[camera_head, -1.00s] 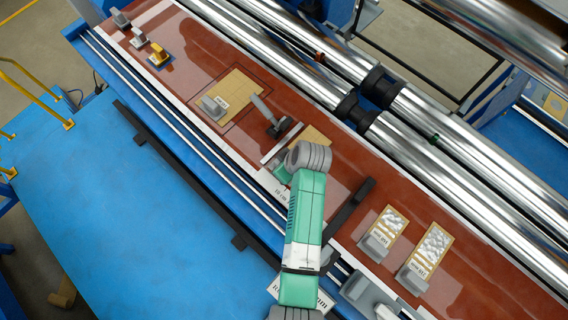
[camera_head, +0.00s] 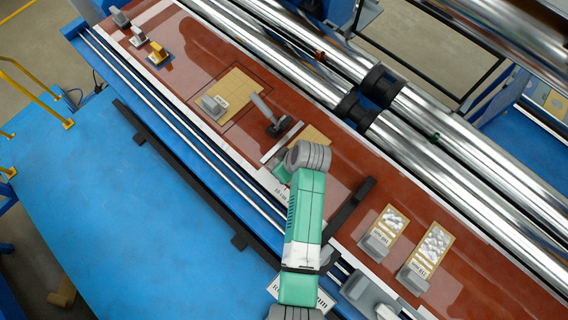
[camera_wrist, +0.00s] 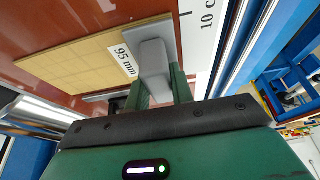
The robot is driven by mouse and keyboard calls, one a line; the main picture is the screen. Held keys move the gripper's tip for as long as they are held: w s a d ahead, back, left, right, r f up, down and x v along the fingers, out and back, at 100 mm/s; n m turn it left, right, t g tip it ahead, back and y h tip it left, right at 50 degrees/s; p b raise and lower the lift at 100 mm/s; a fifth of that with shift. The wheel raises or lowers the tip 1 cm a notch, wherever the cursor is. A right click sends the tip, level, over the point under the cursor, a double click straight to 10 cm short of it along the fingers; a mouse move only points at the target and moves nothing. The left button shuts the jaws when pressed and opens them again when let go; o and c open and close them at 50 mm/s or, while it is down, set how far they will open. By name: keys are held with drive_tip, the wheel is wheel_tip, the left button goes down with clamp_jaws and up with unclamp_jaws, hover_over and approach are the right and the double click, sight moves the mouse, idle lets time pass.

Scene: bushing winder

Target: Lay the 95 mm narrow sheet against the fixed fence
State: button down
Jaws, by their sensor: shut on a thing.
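The 95 mm narrow sheet (camera_wrist: 75,66) is a tan panel with a "95 mm" label and a grey grip block (camera_wrist: 153,62) at its near end. In the head view the sheet (camera_head: 314,136) lies low over the red table, partly hidden by my arm. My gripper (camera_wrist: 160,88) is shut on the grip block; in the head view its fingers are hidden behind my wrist. A pale grey straight strip (camera_head: 282,143), seemingly the fence, lies along the sheet's left side. I cannot tell whether sheet and strip touch.
A larger tan sheet (camera_head: 239,87) with a grip block lies in a dark outline to the left. A grey-handled tool (camera_head: 269,117) stands beside the strip. A black bar (camera_head: 350,206) crosses the table to the right, with two labelled sheets (camera_head: 388,221) (camera_head: 433,243) beyond. Rollers (camera_head: 415,133) run behind.

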drive_tip(key=shift+w+a, duration=0.25)
drive_tip(key=shift+a, duration=0.05)
idle(0.4)
drive_tip(key=c, duration=1.1)
unclamp_jaws()
drive_tip(key=shift+c, duration=0.2)
drive_tip(key=v, duration=0.7)
drive_tip(key=shift+s+d+r, duration=0.1)
drive_tip(key=shift+r, duration=0.25)
